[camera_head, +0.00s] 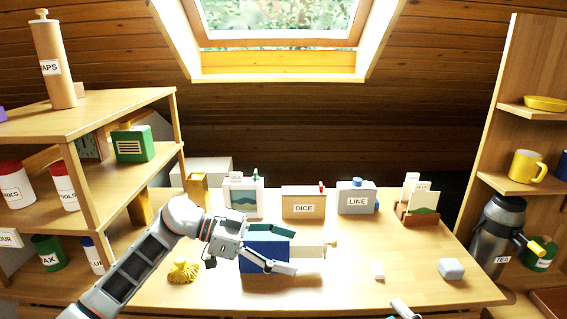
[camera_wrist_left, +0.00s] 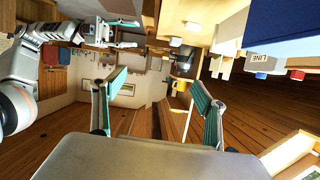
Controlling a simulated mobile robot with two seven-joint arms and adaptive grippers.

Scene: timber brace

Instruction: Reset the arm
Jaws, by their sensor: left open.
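My left arm comes in from the left in the head view. Its gripper (camera_head: 292,251) is open, with its fingers spread in front of a blue box (camera_head: 250,265) with a cream end on the table. The gripper partly hides the box, and I cannot tell whether they touch. In the left wrist view the two teal-padded fingers (camera_wrist_left: 158,105) stand wide apart with nothing between them. My right gripper shows at the upper left of the wrist view (camera_wrist_left: 130,34), fingers apart and empty; only its tip shows at the head view's bottom edge.
On the table (camera_head: 340,290) stand a DICE box (camera_head: 303,205), a LINE box (camera_head: 356,199), a card holder (camera_head: 417,216), a yellow brush-like thing (camera_head: 183,271) and a grey block (camera_head: 451,268). Shelves flank both sides; a TEA flask (camera_head: 498,235) stands right.

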